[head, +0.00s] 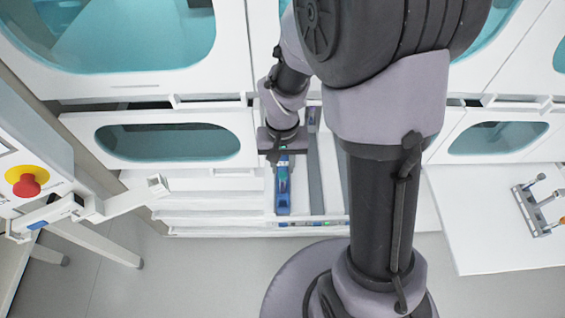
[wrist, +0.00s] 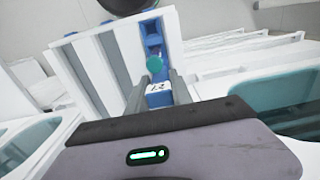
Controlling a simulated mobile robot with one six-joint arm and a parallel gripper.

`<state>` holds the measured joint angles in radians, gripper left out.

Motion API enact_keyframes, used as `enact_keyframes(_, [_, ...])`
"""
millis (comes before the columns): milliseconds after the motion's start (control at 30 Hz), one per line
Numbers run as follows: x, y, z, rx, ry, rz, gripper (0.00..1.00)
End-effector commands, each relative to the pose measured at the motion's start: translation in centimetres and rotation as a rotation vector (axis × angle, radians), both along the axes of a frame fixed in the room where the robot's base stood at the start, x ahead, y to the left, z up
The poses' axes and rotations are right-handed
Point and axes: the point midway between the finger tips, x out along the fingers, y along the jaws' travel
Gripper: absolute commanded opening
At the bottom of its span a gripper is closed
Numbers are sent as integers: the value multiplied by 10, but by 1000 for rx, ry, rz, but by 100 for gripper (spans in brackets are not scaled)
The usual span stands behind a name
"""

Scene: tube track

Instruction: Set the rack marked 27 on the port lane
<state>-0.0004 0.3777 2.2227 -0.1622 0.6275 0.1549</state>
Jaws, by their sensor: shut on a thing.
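The rack marked 27 is a long blue rack (wrist: 153,38) with a white end label (wrist: 158,88) reading 27 and a teal-capped tube (wrist: 154,64) near that end. My gripper (wrist: 158,93) is shut on this labelled end, one finger on each side. In the head view the rack (head: 283,198) runs from below my gripper (head: 280,160) toward the front of a white deck. The deck (wrist: 92,70) has white and grey lengthwise lanes, and the rack lies along its right side in the wrist view. I cannot tell whether the rack touches the deck. No lane name is readable.
White cabinets with teal windows (head: 168,142) stand behind the deck. A red stop button (head: 27,186) sits on a panel at the left, with a white bracket arm (head: 130,200) reaching toward the deck. A white table (head: 490,240) at the right carries a metal fixture (head: 540,205).

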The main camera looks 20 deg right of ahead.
Motion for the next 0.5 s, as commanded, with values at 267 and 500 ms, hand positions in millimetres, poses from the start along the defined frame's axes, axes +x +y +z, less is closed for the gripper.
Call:
enact_keyframes(267, [0,0,-6,0,0,0,0])
enact_keyframes(500, [0,0,-6,0,0,0,52])
